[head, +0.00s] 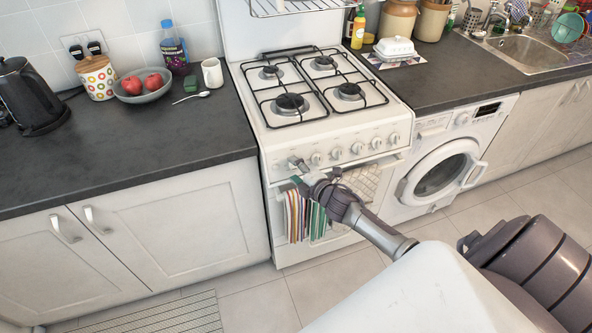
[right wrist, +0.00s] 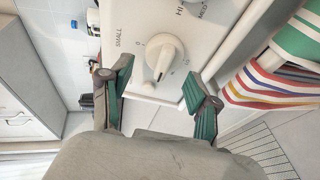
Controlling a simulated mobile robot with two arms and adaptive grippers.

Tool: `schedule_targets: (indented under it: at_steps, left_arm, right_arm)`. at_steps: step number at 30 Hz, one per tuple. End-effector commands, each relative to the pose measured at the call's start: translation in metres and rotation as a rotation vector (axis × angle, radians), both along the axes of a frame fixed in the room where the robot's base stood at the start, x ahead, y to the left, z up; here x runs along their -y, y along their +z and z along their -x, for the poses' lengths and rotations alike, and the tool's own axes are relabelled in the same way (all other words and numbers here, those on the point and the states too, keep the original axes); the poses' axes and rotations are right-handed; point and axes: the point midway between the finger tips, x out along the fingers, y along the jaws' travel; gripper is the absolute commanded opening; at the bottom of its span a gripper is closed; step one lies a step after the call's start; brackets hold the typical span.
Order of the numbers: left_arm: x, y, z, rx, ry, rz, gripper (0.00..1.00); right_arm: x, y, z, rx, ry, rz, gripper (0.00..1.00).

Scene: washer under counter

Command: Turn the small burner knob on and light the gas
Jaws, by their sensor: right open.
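The white small burner knob (right wrist: 163,57) faces me in the right wrist view, beside the printed word SMALL on the white stove panel. Its raised grip points down and slightly left in that view. My right gripper (right wrist: 160,86) is open, with one green-padded fingertip on each side of the knob and nothing held. Contact with the knob cannot be told. In the head view my right gripper (head: 296,172) is at the left end of the stove's knob row and hides part of it. The burners on the white stove (head: 280,132) show no visible flame. My left gripper is not in view.
Several other knobs (head: 357,148) run to the right along the panel. Striped towels (head: 305,216) hang on the oven front just below my gripper. A washing machine (head: 440,172) stands to the right. A dark counter (head: 110,160) lies to the left.

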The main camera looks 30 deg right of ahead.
Motion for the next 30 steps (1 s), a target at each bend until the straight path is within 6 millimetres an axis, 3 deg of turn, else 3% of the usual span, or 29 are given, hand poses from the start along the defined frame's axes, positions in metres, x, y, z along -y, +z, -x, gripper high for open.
schedule_targets:
  at_steps: [5, 21, 30]
  left_arm:
    - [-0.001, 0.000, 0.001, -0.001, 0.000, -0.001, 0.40]
    - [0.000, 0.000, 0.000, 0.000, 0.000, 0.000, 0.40]
    - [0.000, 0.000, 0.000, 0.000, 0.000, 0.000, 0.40]
  right_arm:
    - [0.000, 0.002, 0.009, 0.000, 0.001, 0.000, 0.61]
    - [0.004, 0.026, 0.105, -0.002, 0.000, -0.001, 0.61]
    - [0.004, 0.030, 0.116, 0.000, 0.000, 0.000, 0.61]
